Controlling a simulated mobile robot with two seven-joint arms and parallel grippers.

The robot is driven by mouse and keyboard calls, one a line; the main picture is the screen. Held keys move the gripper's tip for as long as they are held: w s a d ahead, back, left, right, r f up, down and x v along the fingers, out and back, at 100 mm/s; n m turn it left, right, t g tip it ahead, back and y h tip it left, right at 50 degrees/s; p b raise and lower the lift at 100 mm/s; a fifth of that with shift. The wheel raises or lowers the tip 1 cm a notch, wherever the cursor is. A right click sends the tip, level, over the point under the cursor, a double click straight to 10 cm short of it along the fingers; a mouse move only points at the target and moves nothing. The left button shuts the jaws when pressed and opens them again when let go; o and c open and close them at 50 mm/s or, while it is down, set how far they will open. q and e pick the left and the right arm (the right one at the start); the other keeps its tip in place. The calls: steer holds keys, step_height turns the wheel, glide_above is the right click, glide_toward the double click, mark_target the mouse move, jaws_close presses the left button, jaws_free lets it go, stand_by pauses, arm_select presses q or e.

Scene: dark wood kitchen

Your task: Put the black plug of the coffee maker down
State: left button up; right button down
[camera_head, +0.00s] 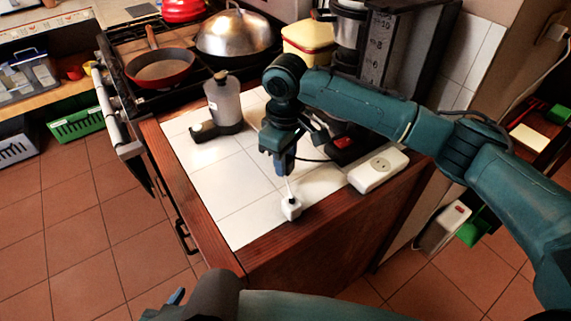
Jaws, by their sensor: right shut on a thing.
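My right gripper (284,163) points down above the white-tiled counter (225,178). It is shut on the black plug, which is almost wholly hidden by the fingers. A black cord (316,160) runs from the gripper back towards the coffee maker (376,48). Below the gripper, a small white block with dark spots (291,208) rests on the tiles near the wooden edge, with a thin white cord rising from it. My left gripper (176,298) shows only in part at the bottom edge, and its opening cannot be made out.
A white socket block (378,171) lies right of the gripper, near the counter edge. A red pan (160,68) and a domed lid (238,34) sit on the stove. The front left tiles are clear.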

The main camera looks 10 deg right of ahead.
steer(key=shift+f, duration=0.95)
steer(key=shift+f, duration=0.1)
steer(key=shift+f, duration=0.35)
steer(key=shift+f+p, duration=0.15)
steer(key=shift+p, duration=0.15)
steer(key=c, duration=1.1)
jaws_free()
steer(key=shift+c, duration=0.2)
